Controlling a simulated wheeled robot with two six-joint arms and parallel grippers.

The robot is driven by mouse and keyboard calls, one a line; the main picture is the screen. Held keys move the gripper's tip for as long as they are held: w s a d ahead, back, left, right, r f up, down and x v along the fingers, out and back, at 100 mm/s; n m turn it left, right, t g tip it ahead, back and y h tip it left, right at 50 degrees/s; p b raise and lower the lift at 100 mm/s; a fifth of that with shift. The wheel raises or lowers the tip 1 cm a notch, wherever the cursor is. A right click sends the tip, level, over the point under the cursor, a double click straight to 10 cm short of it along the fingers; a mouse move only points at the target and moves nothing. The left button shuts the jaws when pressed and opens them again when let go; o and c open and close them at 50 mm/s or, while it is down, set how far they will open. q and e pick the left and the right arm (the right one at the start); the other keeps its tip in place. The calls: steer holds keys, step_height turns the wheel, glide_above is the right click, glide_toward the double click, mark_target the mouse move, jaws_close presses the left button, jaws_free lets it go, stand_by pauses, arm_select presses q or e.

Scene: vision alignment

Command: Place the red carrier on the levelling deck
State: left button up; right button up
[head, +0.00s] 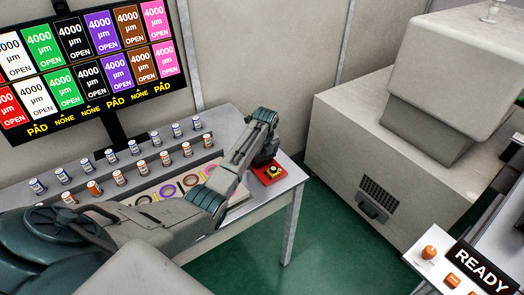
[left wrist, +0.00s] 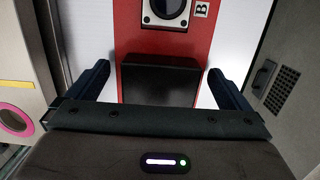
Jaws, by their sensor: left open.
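The red carrier (head: 269,174) lies near the right end of the grey table, with a yellow and dark round part on top. In the left wrist view the carrier (left wrist: 130,42) is a red plate with a round dark window, a "B" label and a black block. My left gripper (head: 265,160) is at the carrier, partly hidden by its own arm in the head view. In the left wrist view the gripper (left wrist: 158,72) is open, its fingers on either side of the black block with gaps. I cannot tell for sure which surface is the levelling deck. My right gripper is out of view.
A tray of coloured rings (head: 143,198) lies left of the carrier. Several small capped jars (head: 165,158) stand in rows behind it. A large beige machine (head: 365,150) stands to the right, beyond green floor. A panel with a READY sign (head: 482,268) is at lower right.

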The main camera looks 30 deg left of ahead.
mark_target(263, 158)
arm_select(q)
step_height(263, 158, up, 12)
steer(key=d+b, duration=0.1)
steer(key=b, duration=0.1)
steer(key=shift+s+d+f+b, duration=0.15)
steer(key=shift+s+f+b, duration=0.05)
steer(key=shift+s+b, duration=0.1)
